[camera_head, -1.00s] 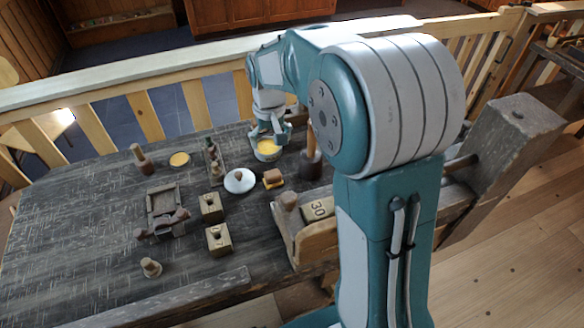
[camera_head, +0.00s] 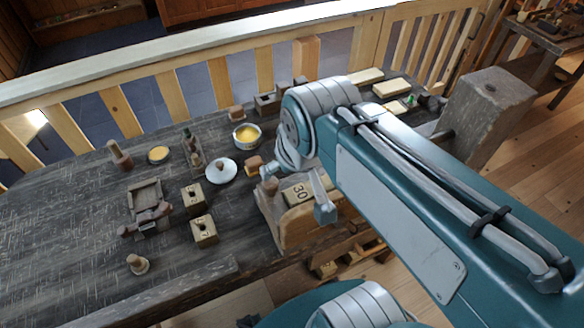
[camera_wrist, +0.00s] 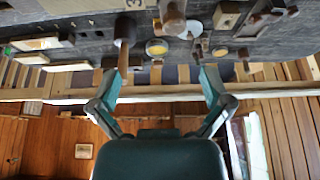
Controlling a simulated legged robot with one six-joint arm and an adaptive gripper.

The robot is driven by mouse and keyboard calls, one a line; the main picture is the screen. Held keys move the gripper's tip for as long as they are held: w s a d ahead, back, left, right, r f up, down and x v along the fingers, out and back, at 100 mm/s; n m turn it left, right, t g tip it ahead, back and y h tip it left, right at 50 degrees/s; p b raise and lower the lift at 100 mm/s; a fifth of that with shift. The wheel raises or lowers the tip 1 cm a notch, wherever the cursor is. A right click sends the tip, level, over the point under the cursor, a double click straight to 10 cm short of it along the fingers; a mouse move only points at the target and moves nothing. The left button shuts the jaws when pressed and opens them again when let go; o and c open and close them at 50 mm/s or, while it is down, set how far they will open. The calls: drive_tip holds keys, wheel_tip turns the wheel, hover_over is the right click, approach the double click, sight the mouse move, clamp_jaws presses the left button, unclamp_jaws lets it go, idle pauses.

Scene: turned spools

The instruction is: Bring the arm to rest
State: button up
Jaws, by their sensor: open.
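My arm is folded back, its elbow above the right part of the workbench (camera_head: 75,200). My gripper (camera_head: 322,202) hangs by the wooden block marked 30 (camera_head: 298,192), partly hidden by my arm in the head view. The wrist view, upside down, shows my gripper (camera_wrist: 158,73) open, its two fingers wide apart with nothing held between them. Beyond the fingers are the bench top and a round dish with yellow contents (camera_wrist: 157,47), which also shows in the head view (camera_head: 247,135).
A white lid (camera_head: 221,171), two holed wooden blocks (camera_head: 203,231), a small tray (camera_head: 146,194) and a turned spool (camera_head: 138,264) stand on the bench. A large wooden vise jaw (camera_head: 487,115) rises at the right. A slatted railing (camera_head: 172,98) runs behind.

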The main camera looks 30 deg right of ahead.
drive_tip(key=shift+s+f+t, duration=0.15)
drive_tip(key=shift+s, duration=0.45)
drive_tip(key=shift+s+f+t, duration=0.1)
drive_tip(key=shift+s+t, duration=0.05)
drive_tip(key=shift+s, duration=0.45)
